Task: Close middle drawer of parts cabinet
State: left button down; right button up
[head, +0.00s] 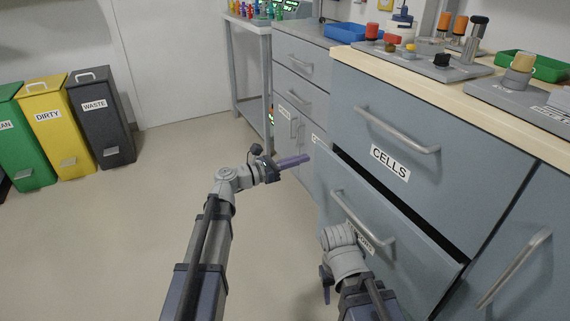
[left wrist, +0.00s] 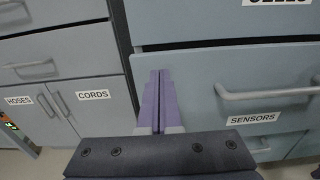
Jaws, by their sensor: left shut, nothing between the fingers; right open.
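The parts cabinet's middle drawer (head: 408,259), labelled SENSORS, stands partly pulled out, with a dark gap along its top edge beneath the CELLS drawer (head: 356,84). Its front and bar handle also show in the left wrist view (left wrist: 206,85). My left gripper (head: 307,158) is shut and empty, its purple fingers pointing at the drawer front's left end. In the left wrist view the fingertips (left wrist: 160,73) overlap the drawer front near its upper left; I cannot tell if they touch. My right gripper (head: 326,284) is low by the drawer's handle, its fingers mostly hidden by my wrist.
The worktop (head: 450,95) above carries trays and devices. Another cabinet (head: 300,75) with HOSES and CORDS doors stands to the left. Green, yellow (head: 57,128) and dark waste bins stand far left. The floor (head: 120,230) left of my arms is clear.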

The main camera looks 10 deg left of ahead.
aim_at(324, 151)
pick_arm(q)
jog(key=shift+x, duration=2.7)
jog(key=x, duration=0.4)
jog(key=shift+w+d, duration=0.15)
jog(key=shift+w, duration=0.05)
jog(key=shift+w+d, duration=0.1)
